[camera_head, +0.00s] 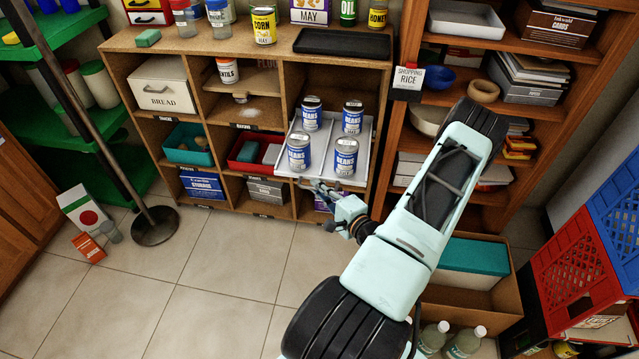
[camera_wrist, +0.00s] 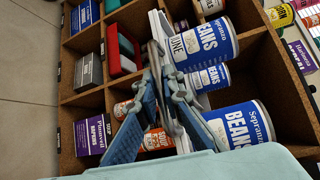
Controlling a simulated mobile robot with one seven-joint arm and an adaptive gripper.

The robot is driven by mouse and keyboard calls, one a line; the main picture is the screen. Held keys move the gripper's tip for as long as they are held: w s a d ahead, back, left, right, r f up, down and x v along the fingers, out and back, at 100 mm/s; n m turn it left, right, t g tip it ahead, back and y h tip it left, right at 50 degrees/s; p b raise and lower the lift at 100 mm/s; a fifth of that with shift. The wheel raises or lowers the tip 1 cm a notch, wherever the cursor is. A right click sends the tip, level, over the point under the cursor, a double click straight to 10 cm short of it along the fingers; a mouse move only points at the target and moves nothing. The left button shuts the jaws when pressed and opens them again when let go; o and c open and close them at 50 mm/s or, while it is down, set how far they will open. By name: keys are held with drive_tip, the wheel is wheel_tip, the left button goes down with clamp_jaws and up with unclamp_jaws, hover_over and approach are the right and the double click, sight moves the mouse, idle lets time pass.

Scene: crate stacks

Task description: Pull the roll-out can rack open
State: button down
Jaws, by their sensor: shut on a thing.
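The can rack (camera_head: 322,148) is a pale, shallow tray in a right-hand compartment of the wooden shelf unit. It juts out past the shelf front. Several blue-and-white bean cans, such as the front left one (camera_head: 299,153), stand upright on it. My gripper (camera_head: 322,188) is at the rack's front edge, low and near the middle. In the wrist view my gripper (camera_wrist: 157,62) has its fingers closed together on the rack's front edge (camera_wrist: 166,28). Bean cans (camera_wrist: 205,42) show just behind it. The exact grip point is partly hidden by the fingers.
The shelf unit's compartments hold a bread box (camera_head: 160,95), a teal bin (camera_head: 188,145) and a red bin (camera_head: 247,153). A round stand base (camera_head: 154,226) is on the floor at left. A cardboard box (camera_head: 470,300) is at right. Tiled floor before the shelf is clear.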

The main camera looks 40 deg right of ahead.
drive_tip(key=c, duration=2)
unclamp_jaws()
drive_tip(key=shift+c, duration=0.2)
drive_tip(key=shift+s, duration=0.1)
drive_tip(key=s+a+r, duration=0.1)
drive_tip(key=s, duration=1)
drive_tip(key=shift+s+r, duration=0.35)
drive_tip(key=shift+r, duration=0.05)
drive_tip(key=shift+a, duration=0.1)
